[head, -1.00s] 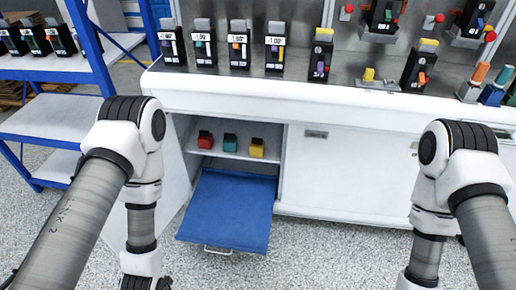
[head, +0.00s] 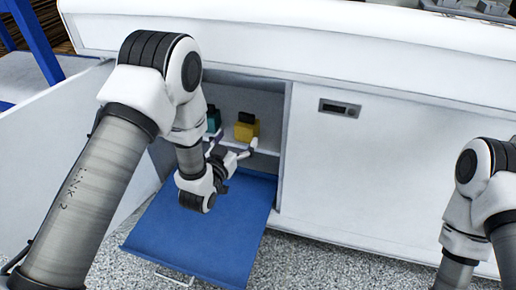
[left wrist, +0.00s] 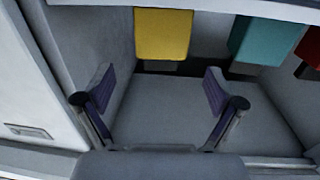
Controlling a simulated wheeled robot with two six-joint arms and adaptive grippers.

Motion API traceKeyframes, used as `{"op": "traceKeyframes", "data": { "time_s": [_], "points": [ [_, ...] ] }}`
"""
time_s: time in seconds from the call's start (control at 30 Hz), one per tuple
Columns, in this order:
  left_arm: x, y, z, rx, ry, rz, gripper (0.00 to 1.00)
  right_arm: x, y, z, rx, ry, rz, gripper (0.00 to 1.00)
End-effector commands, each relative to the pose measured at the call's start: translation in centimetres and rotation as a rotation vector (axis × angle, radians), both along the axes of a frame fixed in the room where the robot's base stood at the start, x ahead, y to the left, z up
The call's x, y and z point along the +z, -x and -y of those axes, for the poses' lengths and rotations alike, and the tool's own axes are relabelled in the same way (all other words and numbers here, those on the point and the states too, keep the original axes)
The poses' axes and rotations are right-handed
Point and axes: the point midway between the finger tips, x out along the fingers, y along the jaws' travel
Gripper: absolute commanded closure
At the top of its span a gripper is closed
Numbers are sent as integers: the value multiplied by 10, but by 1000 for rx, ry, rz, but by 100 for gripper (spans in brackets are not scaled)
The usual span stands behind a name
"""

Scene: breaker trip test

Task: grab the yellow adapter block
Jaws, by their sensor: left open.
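The yellow adapter block (head: 246,130) with a dark top sits on the shelf inside the open cabinet. It also shows in the left wrist view (left wrist: 163,35), at the top, centred just beyond the fingertips. My left gripper (head: 230,147) is open and empty in front of it at the cabinet mouth, with its fingers pointing at the block and spread wider than it. In the left wrist view the gripper (left wrist: 158,90) shows a gap between its fingertips and the block. My right gripper is out of the frame; only part of that arm shows.
A teal block (head: 213,120) stands beside the yellow one, and a red block (left wrist: 312,47) stands beyond the teal one. A blue drawer or flap (head: 205,235) juts out below the shelf. The cabinet's closed white front (head: 390,170) is to the right.

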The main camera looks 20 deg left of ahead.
Motion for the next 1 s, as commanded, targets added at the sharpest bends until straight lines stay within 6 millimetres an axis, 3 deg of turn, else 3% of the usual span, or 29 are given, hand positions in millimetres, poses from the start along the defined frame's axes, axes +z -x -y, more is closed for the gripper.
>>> {"op": "traceKeyframes", "data": {
  "time_s": [0.03,0.07,0.27,0.63,0.87,0.93,1.0],
  "points": [
    [-17,-2,1,-1,-1,12,6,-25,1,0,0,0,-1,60],
    [-17,-3,1,-2,-1,17,6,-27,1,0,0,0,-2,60],
    [-12,-19,3,-2,-2,26,6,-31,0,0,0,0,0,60],
    [-16,-77,8,-2,-1,24,6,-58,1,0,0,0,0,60],
    [-13,-82,8,-1,-1,21,6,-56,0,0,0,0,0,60],
    [-13,-81,8,-1,-2,21,24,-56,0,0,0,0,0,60],
    [-14,-81,8,-1,-2,21,49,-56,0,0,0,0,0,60]
  ]
}}
